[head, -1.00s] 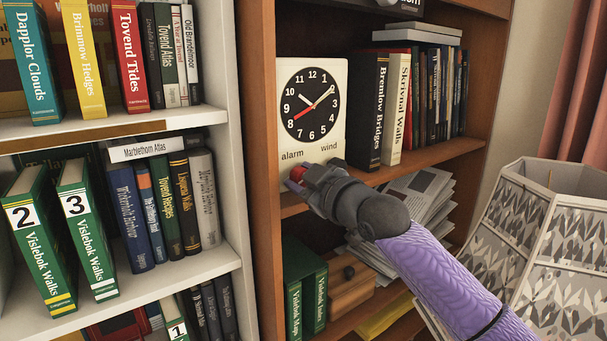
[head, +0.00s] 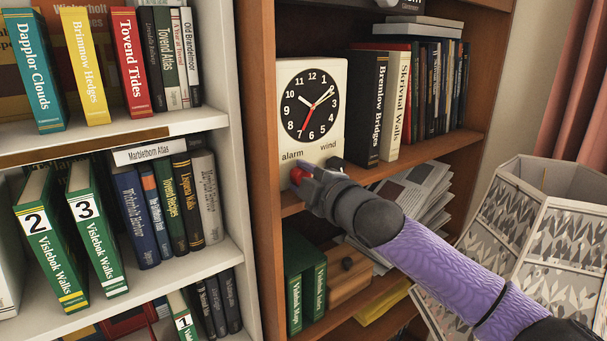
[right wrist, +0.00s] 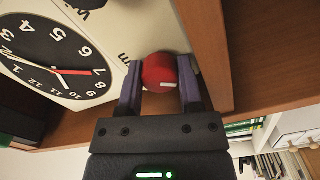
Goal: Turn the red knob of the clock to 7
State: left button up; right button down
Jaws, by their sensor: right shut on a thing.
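The white clock (head: 335,75) with a black dial stands on the brown shelf. Its red hand (head: 306,124) points down and slightly left, at or close to the 7. The red knob (head: 298,176) is at the clock's lower left, by the word "alarm". My right gripper (head: 309,179) is shut on the red knob and hides part of it. In the right wrist view the knob (right wrist: 160,72) sits between the two fingers (right wrist: 160,92), with a white mark on it. My left gripper is not in view.
A dark knob (head: 335,163) by "wind" is close to my right gripper. Books (head: 369,110) stand right of the clock. The brown upright (head: 258,120) is close on the left. Papers (head: 425,190) and a wooden box (head: 348,275) are below. A faceted lampshade (head: 540,230) stands at right.

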dwell(0.4)
jog(key=shift+c, duration=1.3)
grip_release()
jog(key=shift+f, duration=0.1)
jog(key=shift+f, duration=0.1)
